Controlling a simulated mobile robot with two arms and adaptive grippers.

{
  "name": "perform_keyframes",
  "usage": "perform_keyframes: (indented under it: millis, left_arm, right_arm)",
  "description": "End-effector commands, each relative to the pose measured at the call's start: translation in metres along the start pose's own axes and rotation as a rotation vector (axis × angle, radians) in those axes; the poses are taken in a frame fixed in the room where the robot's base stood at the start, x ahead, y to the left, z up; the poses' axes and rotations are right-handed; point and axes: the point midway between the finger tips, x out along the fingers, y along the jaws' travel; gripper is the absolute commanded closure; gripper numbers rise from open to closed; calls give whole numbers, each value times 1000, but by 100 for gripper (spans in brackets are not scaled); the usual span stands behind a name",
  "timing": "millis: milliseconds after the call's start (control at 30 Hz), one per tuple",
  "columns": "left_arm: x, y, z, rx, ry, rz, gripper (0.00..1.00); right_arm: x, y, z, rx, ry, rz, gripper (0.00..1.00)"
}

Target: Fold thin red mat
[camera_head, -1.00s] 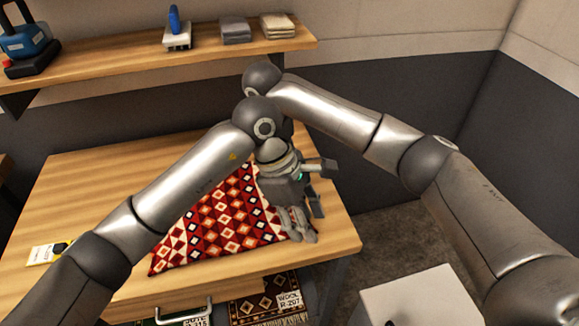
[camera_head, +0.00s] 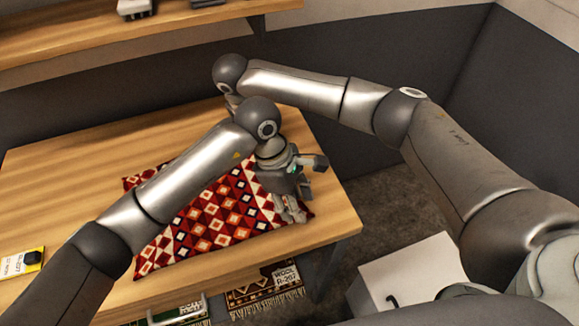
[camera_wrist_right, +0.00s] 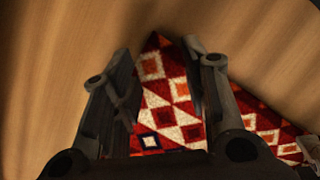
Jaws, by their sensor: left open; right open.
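The thin red mat (camera_head: 215,212), patterned with red, white, orange and dark diamonds, lies on the wooden table (camera_head: 60,190). My left arm crosses over it and hides part of it. My left gripper (camera_head: 293,211) is open at the mat's right end, fingers pointing down close to its edge; contact is unclear. My right gripper is hidden behind the arms in the head view. In the right wrist view my right gripper (camera_wrist_right: 160,80) is open, with a corner of the mat (camera_wrist_right: 165,95) showing between its fingers; it is unclear whether they touch it.
A yellow-and-white packet (camera_head: 20,262) lies at the table's left. A shelf (camera_head: 150,40) runs along the back wall. A white box (camera_head: 405,270) stands on the floor at right.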

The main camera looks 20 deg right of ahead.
Motion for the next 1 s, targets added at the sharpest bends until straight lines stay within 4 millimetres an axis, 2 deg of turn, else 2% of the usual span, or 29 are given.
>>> perform_keyframes:
  millis: [633,1000]
  left_arm:
    - [9,-2,-2,-1,0,-6,57]
    - [11,-3,-2,-1,0,-10,81]
  right_arm:
    - [9,-1,-5,-3,4,-3,59]
    - [11,-1,-6,-4,6,-3,83]
